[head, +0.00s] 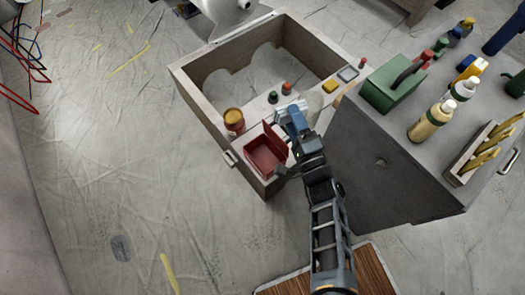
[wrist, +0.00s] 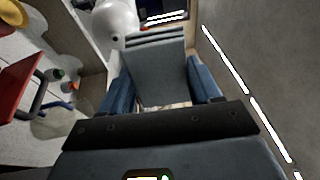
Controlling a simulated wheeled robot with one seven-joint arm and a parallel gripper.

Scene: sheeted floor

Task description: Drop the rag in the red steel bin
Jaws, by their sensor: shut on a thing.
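The red steel bin (head: 262,165) is a small open box at the near corner of a grey worktop unit. Part of a red thing, probably the bin, shows at the left edge of the wrist view (wrist: 18,85). My gripper (head: 292,112) is above the worktop, just beyond and to the right of the bin in the head view. Its blue fingers are shut on the rag (wrist: 155,70), a grey folded cloth that sticks up between them. In the head view the rag is mostly hidden by my gripper.
Green and red knobs (head: 286,88) and a clear vessel (head: 314,103) are close to my gripper. A grey cabinet (head: 375,165) with bottles and a green toolbox (head: 393,88) stands right. The floor left is mostly open.

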